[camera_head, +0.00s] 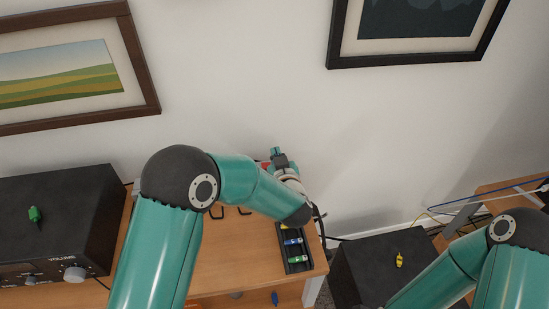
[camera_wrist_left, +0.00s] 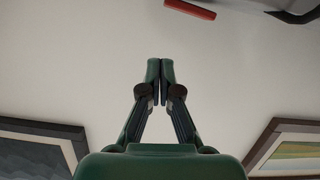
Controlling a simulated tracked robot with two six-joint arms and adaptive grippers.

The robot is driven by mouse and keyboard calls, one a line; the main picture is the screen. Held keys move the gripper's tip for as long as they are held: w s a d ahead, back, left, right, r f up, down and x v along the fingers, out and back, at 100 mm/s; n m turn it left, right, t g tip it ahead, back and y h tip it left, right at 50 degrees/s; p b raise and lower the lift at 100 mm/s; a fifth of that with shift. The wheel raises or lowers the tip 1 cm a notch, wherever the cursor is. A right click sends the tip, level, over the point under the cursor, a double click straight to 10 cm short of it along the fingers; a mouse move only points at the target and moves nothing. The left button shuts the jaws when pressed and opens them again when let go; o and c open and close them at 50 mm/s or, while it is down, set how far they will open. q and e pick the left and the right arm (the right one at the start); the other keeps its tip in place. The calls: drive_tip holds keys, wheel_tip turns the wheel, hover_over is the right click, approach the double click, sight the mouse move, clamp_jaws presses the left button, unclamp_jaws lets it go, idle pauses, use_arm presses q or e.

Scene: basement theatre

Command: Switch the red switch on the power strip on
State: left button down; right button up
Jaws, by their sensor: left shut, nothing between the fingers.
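My left gripper (camera_head: 277,152) is shut and empty in front of the wall, beyond the strip's visible part. Its closed fingertips (camera_wrist_left: 160,62) point up in the left wrist view, with pale wall behind them. A red bar-shaped piece (camera_wrist_left: 190,9) shows at that view's top edge, apart from the fingers. My right gripper is out of view.
A black amplifier-like box (camera_head: 70,215) with a volume knob stands at left. Another black box (camera_head: 375,262) with a yellow piece on top stands right of the desk (camera_head: 225,262). Framed pictures hang on the wall. Cables run at right.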

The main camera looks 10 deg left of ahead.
use_arm(q)
drive_tip(key=b+v, duration=0.1)
drive_tip(key=v, duration=0.8)
drive_tip(key=shift+s+d+f, duration=0.15)
drive_tip(key=shift+d, duration=0.2)
